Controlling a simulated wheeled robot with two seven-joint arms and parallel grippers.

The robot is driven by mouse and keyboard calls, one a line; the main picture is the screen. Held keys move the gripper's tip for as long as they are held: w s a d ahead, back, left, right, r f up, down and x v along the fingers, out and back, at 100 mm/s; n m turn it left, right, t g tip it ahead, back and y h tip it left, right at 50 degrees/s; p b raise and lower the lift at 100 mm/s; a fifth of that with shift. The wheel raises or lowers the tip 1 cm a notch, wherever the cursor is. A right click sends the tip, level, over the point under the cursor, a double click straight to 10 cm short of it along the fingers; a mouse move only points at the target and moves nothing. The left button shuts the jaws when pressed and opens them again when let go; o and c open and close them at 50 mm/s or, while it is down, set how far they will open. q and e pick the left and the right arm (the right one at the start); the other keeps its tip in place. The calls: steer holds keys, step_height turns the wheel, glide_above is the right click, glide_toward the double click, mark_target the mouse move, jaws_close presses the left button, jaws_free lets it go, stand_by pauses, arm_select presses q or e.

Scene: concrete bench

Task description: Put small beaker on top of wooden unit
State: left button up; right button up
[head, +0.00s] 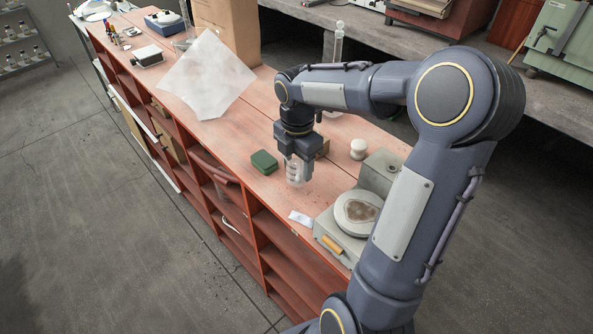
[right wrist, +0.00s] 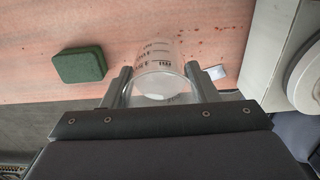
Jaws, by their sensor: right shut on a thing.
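The small beaker (head: 296,172) is clear glass with printed markings. It is between the fingers of my right gripper (head: 297,166), which is shut on it. In the right wrist view the beaker (right wrist: 157,72) sits between the two fingertips, its round rim toward the camera. Whether its base touches the surface below, I cannot tell. The wooden unit (head: 285,213) is a long reddish bench with open shelves along its front; its top lies beneath the gripper. My left gripper is in neither view.
A green sponge (head: 264,162) lies left of the beaker. A scale with a round pan (head: 357,212) stands to the right, with a small white label (head: 300,218) near the front edge. A white jar (head: 358,149) is behind. A large paper sheet (head: 207,75) lies farther back.

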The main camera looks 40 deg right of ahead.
mark_target(297, 173)
steer(key=shift+w+f, duration=0.2)
steer(key=shift+f, duration=0.05)
steer(key=shift+w+d+f, duration=0.1)
steer(key=shift+f, duration=1.6)
steer(key=shift+f, duration=0.2)
steer(key=o, duration=1)
steer(key=shift+o, duration=0.2)
steer(key=shift+r, duration=0.1)
